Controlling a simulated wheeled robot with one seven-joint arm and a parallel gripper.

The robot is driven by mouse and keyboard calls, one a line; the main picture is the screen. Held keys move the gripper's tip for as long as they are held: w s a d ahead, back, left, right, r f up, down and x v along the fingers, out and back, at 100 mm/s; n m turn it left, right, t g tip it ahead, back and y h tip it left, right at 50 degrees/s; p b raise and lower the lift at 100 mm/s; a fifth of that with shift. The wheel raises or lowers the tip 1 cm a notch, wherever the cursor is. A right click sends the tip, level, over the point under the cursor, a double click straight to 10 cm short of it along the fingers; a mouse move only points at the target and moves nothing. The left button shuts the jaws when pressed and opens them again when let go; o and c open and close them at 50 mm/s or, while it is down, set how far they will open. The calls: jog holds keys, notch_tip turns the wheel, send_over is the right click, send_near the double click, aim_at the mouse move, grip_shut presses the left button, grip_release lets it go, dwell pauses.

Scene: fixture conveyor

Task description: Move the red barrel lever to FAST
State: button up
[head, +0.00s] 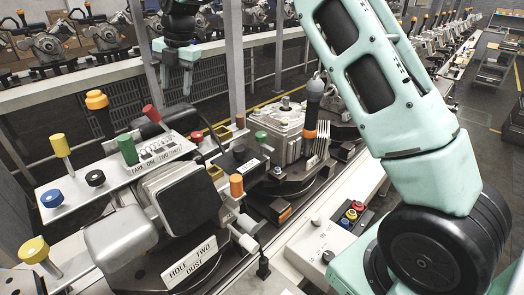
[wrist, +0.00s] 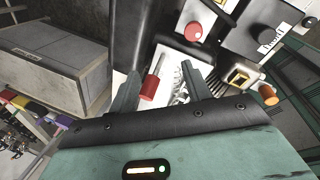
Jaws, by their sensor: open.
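The red barrel lever (head: 152,113) stands on a light control panel with its red grip tilted up and to the left. A label plate (head: 158,168) in front of it reads PARK, ONE, TWO and a last word too small to read surely. The lever's base is partly hidden.
A green barrel (head: 127,150) stands left of the red lever. Yellow (head: 60,145) and orange (head: 97,100) handles rise further left, with blue (head: 52,198) and black (head: 95,178) knobs near them. A grey post (head: 234,60) stands right of my gripper.

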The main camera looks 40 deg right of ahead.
jog(key=b+v, duration=0.2)
jog(key=v, duration=0.6)
jog(key=s+d+f+m, duration=0.4)
jog(key=s+f+m, duration=0.4)
jog(key=s+m, duration=0.3)
jog(key=s+d+f+m+h, duration=0.1)
jog(key=s+d+f+m, duration=0.3)
jog(key=s+f+m, duration=0.5)
jog(key=s+m, duration=0.2)
jog(key=s, duration=0.2)
jog(key=shift+s+d+f+m+t+h, duration=0.2)
jog(key=shift+s+m+t+h, duration=0.1)
jog(key=shift+s+m, duration=0.1)
